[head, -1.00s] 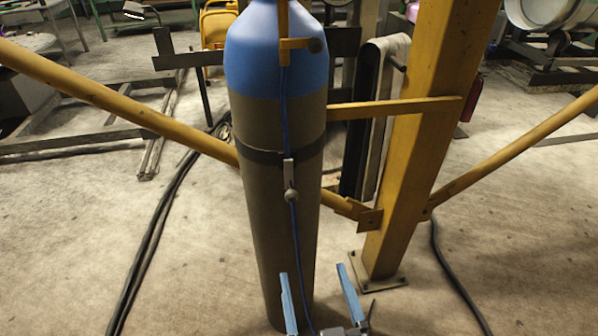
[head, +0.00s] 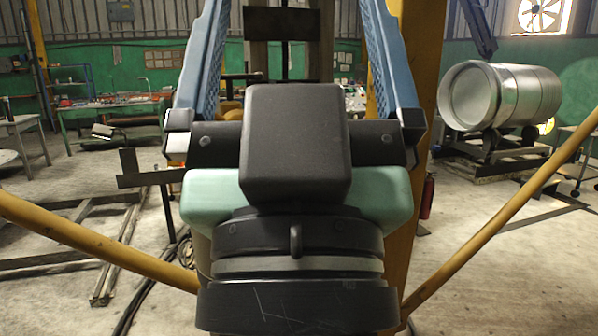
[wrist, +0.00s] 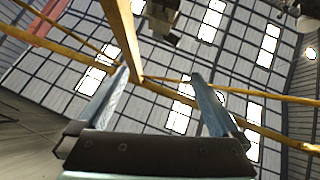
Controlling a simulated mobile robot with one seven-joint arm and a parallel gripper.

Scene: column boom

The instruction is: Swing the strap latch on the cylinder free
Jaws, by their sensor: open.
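My gripper (head: 296,12) fills the middle of the head view, its two blue fingers pointing up and wide apart with nothing between them. It hides the cylinder, the strap and the latch in that view. In the wrist view my open gripper (wrist: 161,72) points up toward the roof, and the cylinder and latch do not show there.
A yellow post (head: 421,50) stands behind my gripper on the right. Sloping yellow rails run low on the left (head: 95,240) and right (head: 500,225). A dark bar (head: 145,180) sticks out at left. A steel drum (head: 500,95) lies on a stand farther back.

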